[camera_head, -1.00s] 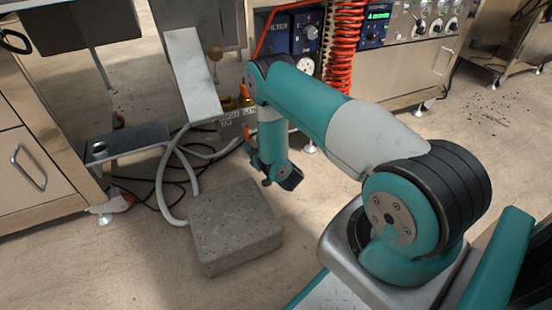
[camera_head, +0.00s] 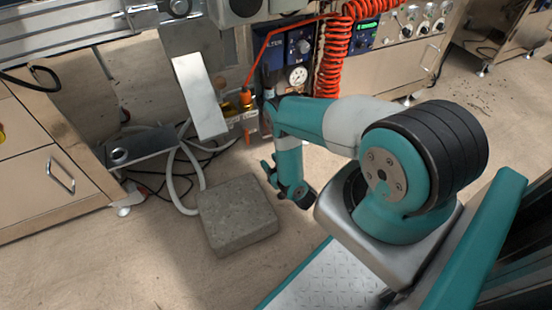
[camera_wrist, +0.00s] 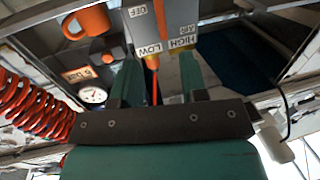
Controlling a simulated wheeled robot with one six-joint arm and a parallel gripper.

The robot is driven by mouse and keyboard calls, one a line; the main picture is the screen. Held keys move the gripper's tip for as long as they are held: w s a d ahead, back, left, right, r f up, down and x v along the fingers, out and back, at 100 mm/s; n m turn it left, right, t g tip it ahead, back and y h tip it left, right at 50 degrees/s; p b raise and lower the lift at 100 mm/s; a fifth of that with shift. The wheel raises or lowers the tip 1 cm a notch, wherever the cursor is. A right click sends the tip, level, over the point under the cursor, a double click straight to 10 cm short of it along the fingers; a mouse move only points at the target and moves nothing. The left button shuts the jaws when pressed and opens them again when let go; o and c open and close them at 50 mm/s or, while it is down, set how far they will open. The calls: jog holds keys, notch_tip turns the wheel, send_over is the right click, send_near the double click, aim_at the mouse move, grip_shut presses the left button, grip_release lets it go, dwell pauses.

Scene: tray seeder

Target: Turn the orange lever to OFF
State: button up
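In the wrist view a pale label plate (camera_wrist: 182,42) reads OFF, LOW, HIGH and AIR. An orange lever-like strip (camera_wrist: 160,18) shows on it between OFF and LOW, cut off by the top edge. The exact lever setting cannot be told. My gripper (camera_wrist: 158,60) is open and empty, its two teal fingers towards the plate and apart from it as far as I can see. In the head view my gripper (camera_head: 268,168) hangs low, right of the grey block. An orange part (camera_head: 246,97) stands above the small valve plate (camera_head: 243,121).
A concrete block (camera_head: 237,215) lies on the floor. A red coiled hose (camera_head: 332,60) hangs right of the valve and also shows at the wrist view's left (camera_wrist: 28,105). A gauge (camera_wrist: 92,95) and an orange cylindrical part (camera_wrist: 88,20) are beside it. Cables lie on the floor.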

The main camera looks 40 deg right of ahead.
jog(key=shift+s+a+p, duration=0.1)
jog(key=shift+s+p, duration=0.3)
jog(key=shift+s, duration=1.1)
